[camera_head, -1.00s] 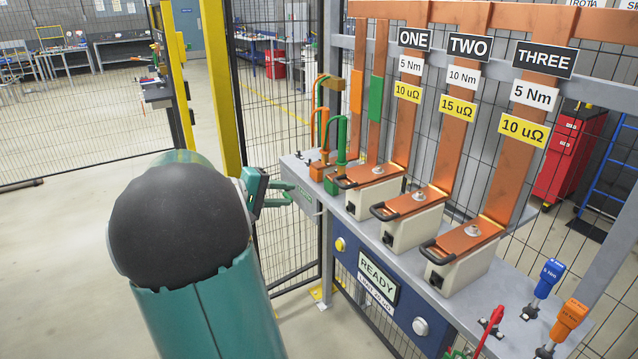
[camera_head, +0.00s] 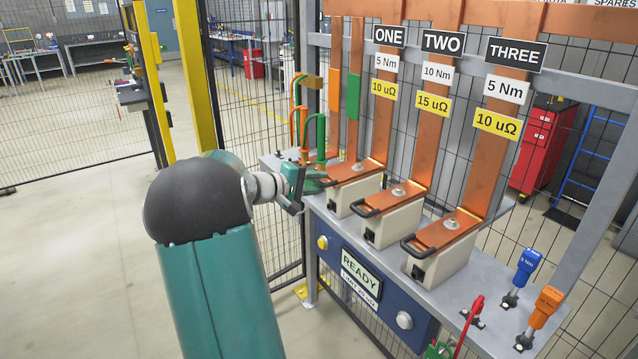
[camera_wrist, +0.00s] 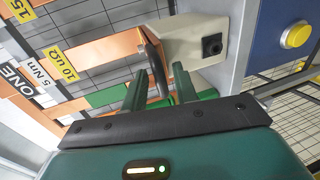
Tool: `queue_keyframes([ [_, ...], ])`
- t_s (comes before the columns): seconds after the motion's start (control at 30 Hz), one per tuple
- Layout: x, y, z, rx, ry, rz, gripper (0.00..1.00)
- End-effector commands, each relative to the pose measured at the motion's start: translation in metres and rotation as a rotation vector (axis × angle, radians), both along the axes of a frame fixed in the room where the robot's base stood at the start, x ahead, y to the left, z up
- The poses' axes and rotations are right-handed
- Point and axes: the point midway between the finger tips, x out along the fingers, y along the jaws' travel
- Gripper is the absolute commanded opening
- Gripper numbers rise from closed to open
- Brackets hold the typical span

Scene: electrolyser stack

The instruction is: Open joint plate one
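Joint plate one (camera_head: 358,171) is a copper plate with a black handle, lying flat on a cream block (camera_head: 352,194) below the label ONE (camera_head: 389,36). My gripper (camera_head: 314,181) is at its handle end, at the left front, and hides part of that handle. In the wrist view the black handle (camera_wrist: 151,52) runs from the copper plate (camera_wrist: 105,46) into the gap between the two green fingers of my gripper (camera_wrist: 160,84). The fingers stand apart, with visible space beside the handle. I cannot tell whether either finger touches it.
Plate two (camera_head: 396,193) and plate three (camera_head: 446,232) lie to the right on similar blocks. Green and orange hooked leads (camera_head: 307,125) stand close behind my gripper. Blue (camera_head: 527,265) and orange (camera_head: 546,305) tools stand at the bench's right end. A READY panel (camera_head: 361,262) is on the front.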

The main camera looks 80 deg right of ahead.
Motion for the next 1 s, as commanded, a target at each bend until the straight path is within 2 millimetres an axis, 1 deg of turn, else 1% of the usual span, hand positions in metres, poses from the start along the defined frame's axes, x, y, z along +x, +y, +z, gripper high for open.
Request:
queue_keyframes([
  [0.1,-0.005,-0.006,-0.003,0.002,0.000,-0.001,0.29],
  [0.37,-0.006,-0.007,-0.003,0.001,-0.001,0.000,0.29],
  [0.4,-0.006,-0.007,-0.003,0.001,-0.001,0.000,0.25],
  [0.53,-0.006,-0.007,-0.003,0.001,-0.001,0.000,0.00],
  [0.83,-0.006,-0.007,-0.001,0.003,-0.004,0.000,0.00],
  [1.0,-0.006,-0.007,0.007,0.024,-0.028,0.001,0.00],
])
